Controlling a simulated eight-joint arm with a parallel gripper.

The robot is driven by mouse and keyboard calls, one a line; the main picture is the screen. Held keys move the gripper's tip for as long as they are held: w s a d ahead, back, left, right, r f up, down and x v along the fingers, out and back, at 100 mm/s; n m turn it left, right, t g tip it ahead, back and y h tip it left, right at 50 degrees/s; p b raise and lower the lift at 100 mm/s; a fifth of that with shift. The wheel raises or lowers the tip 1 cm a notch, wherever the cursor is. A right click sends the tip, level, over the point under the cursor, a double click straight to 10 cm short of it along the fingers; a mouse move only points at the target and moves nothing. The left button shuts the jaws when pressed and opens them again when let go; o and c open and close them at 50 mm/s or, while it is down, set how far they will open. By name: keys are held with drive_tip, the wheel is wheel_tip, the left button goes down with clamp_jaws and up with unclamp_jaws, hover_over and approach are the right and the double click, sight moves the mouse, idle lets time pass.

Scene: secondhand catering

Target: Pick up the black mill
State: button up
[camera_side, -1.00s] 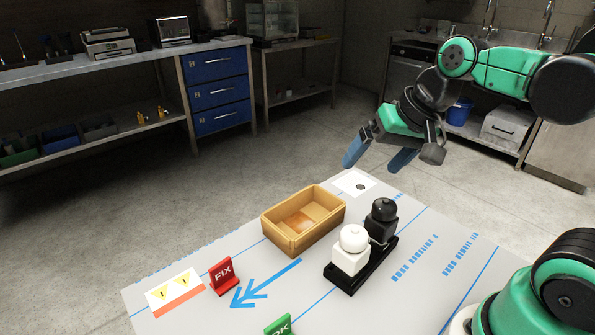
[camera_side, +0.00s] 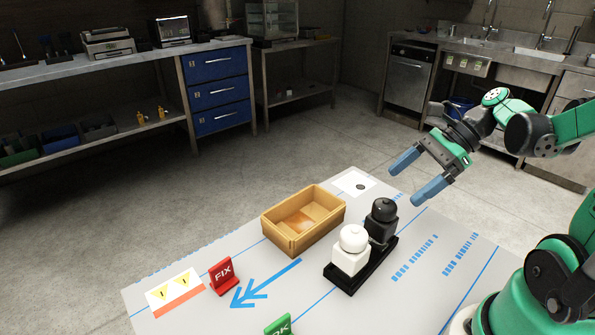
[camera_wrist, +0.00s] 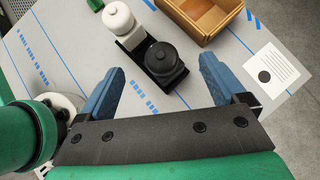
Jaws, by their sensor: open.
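The black mill (camera_side: 381,220) stands upright at the far end of a black tray (camera_side: 347,284), beside the white mill (camera_side: 350,250). In the wrist view the black mill (camera_wrist: 164,62) lies ahead of my gripper, between the lines of its two fingers, with the white mill (camera_wrist: 119,20) beyond it to the left. My gripper (camera_side: 410,177) is open and empty, with blue fingers, above and beyond the black mill in the side view. Its fingertips (camera_wrist: 162,68) appear apart from the mill.
A wooden box (camera_side: 292,240) sits left of the mills. A red FIX sign (camera_side: 222,276), a green OK sign (camera_side: 279,325) and a white card with a black dot (camera_side: 354,182) are also on the table. The table right of the tray is clear.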

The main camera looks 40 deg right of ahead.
sight(387, 203)
drive_tip(key=shift+a+f, duration=0.1)
drive_tip(key=shift+f, duration=0.55)
drive_tip(key=shift+x, duration=2.75)
drive_tip(key=shift+c, duration=0.2)
clamp_jaws()
